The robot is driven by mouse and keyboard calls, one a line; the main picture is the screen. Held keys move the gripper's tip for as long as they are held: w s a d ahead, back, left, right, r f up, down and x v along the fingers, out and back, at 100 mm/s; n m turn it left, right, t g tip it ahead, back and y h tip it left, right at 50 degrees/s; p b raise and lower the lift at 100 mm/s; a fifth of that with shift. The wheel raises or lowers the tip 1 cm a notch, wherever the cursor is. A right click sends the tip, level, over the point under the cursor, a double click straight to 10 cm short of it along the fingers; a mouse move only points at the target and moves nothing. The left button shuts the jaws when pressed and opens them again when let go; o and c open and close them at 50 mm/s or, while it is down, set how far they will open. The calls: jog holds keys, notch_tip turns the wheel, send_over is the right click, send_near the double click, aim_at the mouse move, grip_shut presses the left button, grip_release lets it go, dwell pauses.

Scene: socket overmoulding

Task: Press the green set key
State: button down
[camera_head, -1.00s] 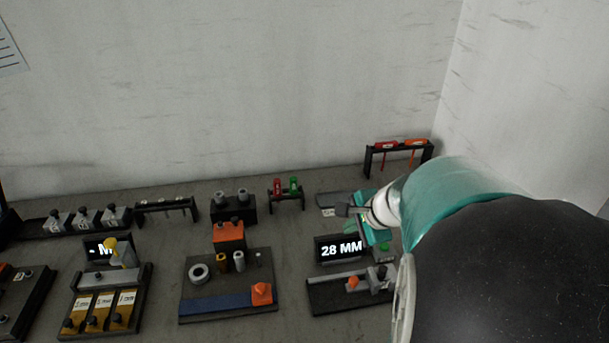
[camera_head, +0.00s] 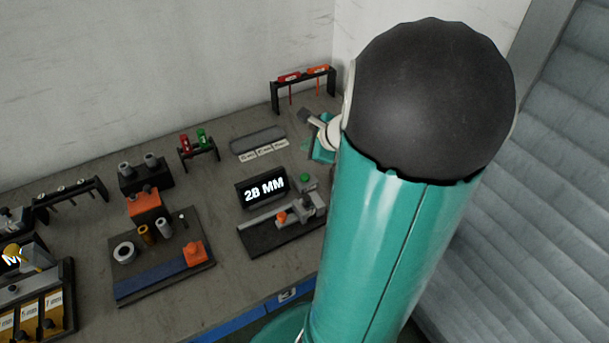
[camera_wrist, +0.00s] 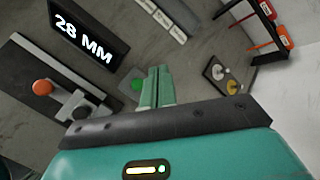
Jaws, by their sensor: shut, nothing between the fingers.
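The green set key (camera_head: 305,178) is a small round green button on a grey block, just right of the dark display reading "28 MM" (camera_head: 264,187). In the wrist view the green key (camera_wrist: 137,85) shows just left of my fingers, partly beside them. My gripper (camera_wrist: 154,72) has its two teal fingers together, with nothing between them. The tips appear close to the key in the picture, but I cannot tell their height above it. In the head view my arm hides most of the gripper.
A slide fixture with an orange knob (camera_head: 281,217) stands in front of the display. A labelled strip (camera_head: 258,141) lies behind it, and a rack with red and orange tools (camera_head: 303,78) stands at the back. A board with rings and cylinders (camera_head: 163,281) lies to the left.

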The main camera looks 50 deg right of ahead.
aim_at(308, 178)
jog(key=shift+f, duration=4.4)
jog(key=shift+f, duration=0.4)
jog(key=shift+f, duration=0.45)
jog(key=shift+r, duration=0.9)
jog(key=shift+r, duration=0.1)
jog(key=shift+r, duration=2.4)
